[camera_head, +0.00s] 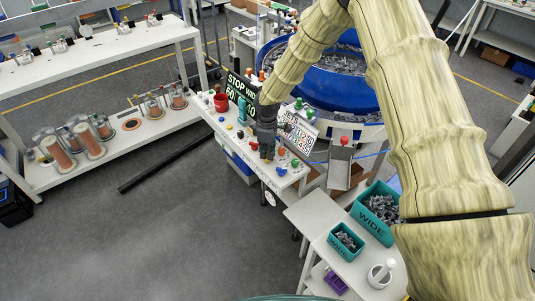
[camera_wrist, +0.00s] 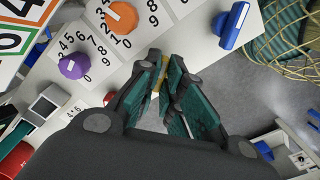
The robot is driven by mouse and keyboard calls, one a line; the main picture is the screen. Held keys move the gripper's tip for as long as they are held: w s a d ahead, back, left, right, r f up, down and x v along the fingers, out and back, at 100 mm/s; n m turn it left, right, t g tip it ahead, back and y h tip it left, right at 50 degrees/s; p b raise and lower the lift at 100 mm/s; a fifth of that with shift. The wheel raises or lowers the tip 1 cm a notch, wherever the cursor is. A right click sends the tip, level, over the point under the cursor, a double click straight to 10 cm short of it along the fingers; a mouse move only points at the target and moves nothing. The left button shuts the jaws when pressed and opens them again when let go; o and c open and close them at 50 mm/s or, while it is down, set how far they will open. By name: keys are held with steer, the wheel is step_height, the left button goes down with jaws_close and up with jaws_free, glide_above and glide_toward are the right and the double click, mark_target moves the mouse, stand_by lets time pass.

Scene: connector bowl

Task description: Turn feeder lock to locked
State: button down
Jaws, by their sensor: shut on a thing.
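My gripper (camera_head: 267,154) points down at the white control panel (camera_head: 214,122) in the head view. In the wrist view, my gripper (camera_wrist: 165,75) has its teal-padded fingers closed together at the panel's edge. A narrow yellow piece (camera_wrist: 161,74) shows between the fingertips, mostly hidden by them. I cannot tell from its visible part whether it is the feeder lock, or which way it is turned. An orange dial (camera_wrist: 121,17) and a purple dial (camera_wrist: 73,65), both ringed by numbers, lie to its left. A blue handle (camera_wrist: 232,26) lies to its right.
A blue bowl (camera_head: 309,88) of grey parts stands behind the panel. A red cup (camera_head: 221,103) and a display sign (camera_head: 240,90) stand at its back left. Teal bins (camera_head: 345,241) stand on a table at front right.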

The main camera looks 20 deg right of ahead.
steer(key=m+b, duration=0.2)
steer(key=m, duration=0.2)
steer(key=shift+w, duration=0.1)
steer(key=m+b, duration=0.1)
steer(key=m, duration=0.3)
steer(key=m+b, duration=0.1)
steer(key=m, duration=0.3)
steer(key=shift+r+m, duration=0.1)
steer(key=shift+m, duration=0.2)
steer(key=shift+m+b, duration=0.35)
steer(key=shift+m, duration=1.45)
steer(key=c, duration=1.7)
jaws_free()
steer(key=shift+o, duration=0.7)
step_height(320, 180, up, 12)
